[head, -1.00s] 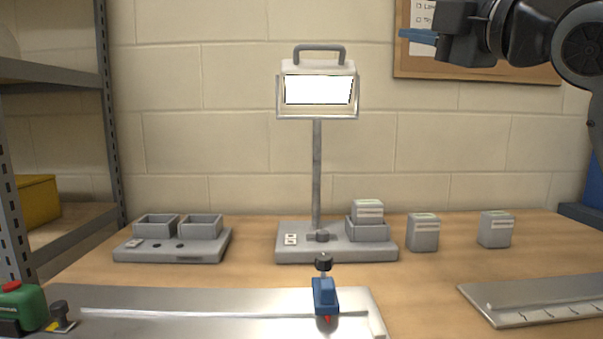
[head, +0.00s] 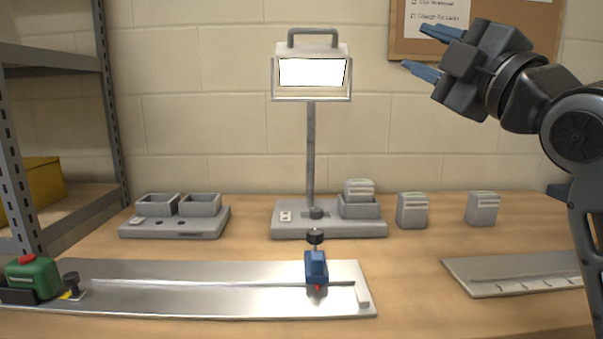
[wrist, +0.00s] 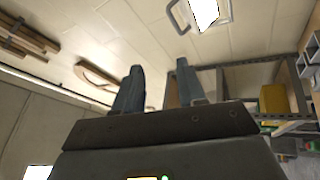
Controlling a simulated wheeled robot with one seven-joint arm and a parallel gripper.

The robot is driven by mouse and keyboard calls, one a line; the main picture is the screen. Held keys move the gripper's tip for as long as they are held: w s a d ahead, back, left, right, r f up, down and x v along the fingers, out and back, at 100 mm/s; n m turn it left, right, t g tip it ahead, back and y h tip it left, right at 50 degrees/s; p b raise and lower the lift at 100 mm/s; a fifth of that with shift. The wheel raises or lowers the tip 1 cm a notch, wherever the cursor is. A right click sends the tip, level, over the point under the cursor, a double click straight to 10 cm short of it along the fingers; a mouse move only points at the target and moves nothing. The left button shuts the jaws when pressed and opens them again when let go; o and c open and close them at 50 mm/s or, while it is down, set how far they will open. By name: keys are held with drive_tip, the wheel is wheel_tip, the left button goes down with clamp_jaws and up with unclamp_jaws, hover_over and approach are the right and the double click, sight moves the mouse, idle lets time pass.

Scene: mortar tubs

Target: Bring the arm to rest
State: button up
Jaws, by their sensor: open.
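My gripper (head: 428,53) is raised at the upper right of the head view, in front of the wall and the pinboard. Its two blue fingers point left and are spread apart, with nothing between them. In the wrist view my gripper (wrist: 157,88) also shows both fingers apart and empty. It is well above the bench and touches nothing.
A lit work lamp (head: 311,72) stands mid-bench, its base bearing a grey block in a socket. Two grey blocks (head: 412,210) (head: 482,209) stand right of it. A two-socket base (head: 173,228), a metal rail plate (head: 200,300) and shelving (head: 108,100) lie left.

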drive_tip(key=s+d+f+m+h+p, duration=0.1)
drive_tip(key=s+f+m+h, duration=0.2)
drive_tip(key=s+f+m, duration=0.5)
drive_tip(key=s+f+m+g+h+p, duration=0.1)
drive_tip(key=s+f+m+h+p, duration=0.15)
drive_tip(key=f, duration=1.05)
drive_tip(key=s+d+f+m+h+p, duration=0.1)
drive_tip(key=s+f+m+h, duration=0.2)
drive_tip(key=s+f+m, duration=0.5)
drive_tip(key=s+d+f+g+p, duration=0.1)
drive_tip(key=s+f, duration=0.3)
drive_tip(key=s, duration=1)
drive_tip(key=s+d+f+m+g+p, duration=0.1)
drive_tip(key=s+f+g+p, duration=0.1)
drive_tip(key=s, duration=1.2)
wheel_tip(320, 180, down, 2)
drive_tip(key=shift+d+f+g, duration=0.1)
drive_tip(key=shift+d+g, duration=0.3)
drive_tip(key=shift+g, duration=0.4)
